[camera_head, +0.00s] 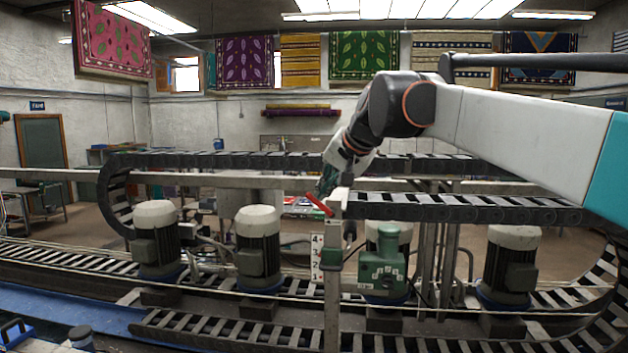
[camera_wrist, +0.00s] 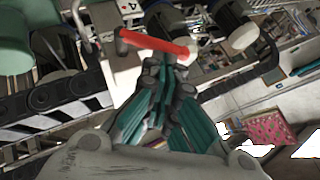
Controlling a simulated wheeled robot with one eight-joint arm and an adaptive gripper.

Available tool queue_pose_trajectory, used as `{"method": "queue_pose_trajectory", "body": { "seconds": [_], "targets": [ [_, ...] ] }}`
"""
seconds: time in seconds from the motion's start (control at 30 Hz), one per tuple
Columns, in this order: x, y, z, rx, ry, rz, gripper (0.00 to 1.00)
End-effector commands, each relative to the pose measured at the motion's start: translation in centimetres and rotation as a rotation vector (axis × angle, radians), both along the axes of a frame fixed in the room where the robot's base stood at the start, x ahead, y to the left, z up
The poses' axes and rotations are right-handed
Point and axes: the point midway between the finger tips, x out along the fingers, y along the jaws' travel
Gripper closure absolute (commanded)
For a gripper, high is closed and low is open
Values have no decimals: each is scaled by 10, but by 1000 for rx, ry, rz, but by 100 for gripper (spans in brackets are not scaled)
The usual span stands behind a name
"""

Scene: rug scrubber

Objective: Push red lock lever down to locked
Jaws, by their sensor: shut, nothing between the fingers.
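The red lock lever (camera_head: 318,204) is a short red bar at the top of a grey post (camera_head: 333,275). In the head view it slants, with its left end higher and its right end lower at the post. In the wrist view the red lever (camera_wrist: 152,42) lies across the picture just beyond my fingertips. My gripper (camera_head: 323,190) is shut and empty, pointing down, right beside the lever. In the wrist view my gripper (camera_wrist: 168,68) has its teal fingers together near the lever's right end. I cannot tell whether they touch it.
A green gearbox (camera_head: 384,268) stands right of the post, and a motor (camera_head: 258,248) stands left. The black chain track (camera_head: 460,208) runs behind the post. Rugs hang high at the back.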

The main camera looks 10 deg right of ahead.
Motion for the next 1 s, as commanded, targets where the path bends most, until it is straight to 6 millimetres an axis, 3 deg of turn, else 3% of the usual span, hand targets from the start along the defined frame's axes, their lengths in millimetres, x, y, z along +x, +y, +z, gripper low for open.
{"method": "queue_pose_trajectory", "body": {
  "seconds": [0.1,1.0],
  "targets": [
    [2,9,-1,-87,29,5,100],
    [11,34,-21,-82,28,0,100]
  ]
}}
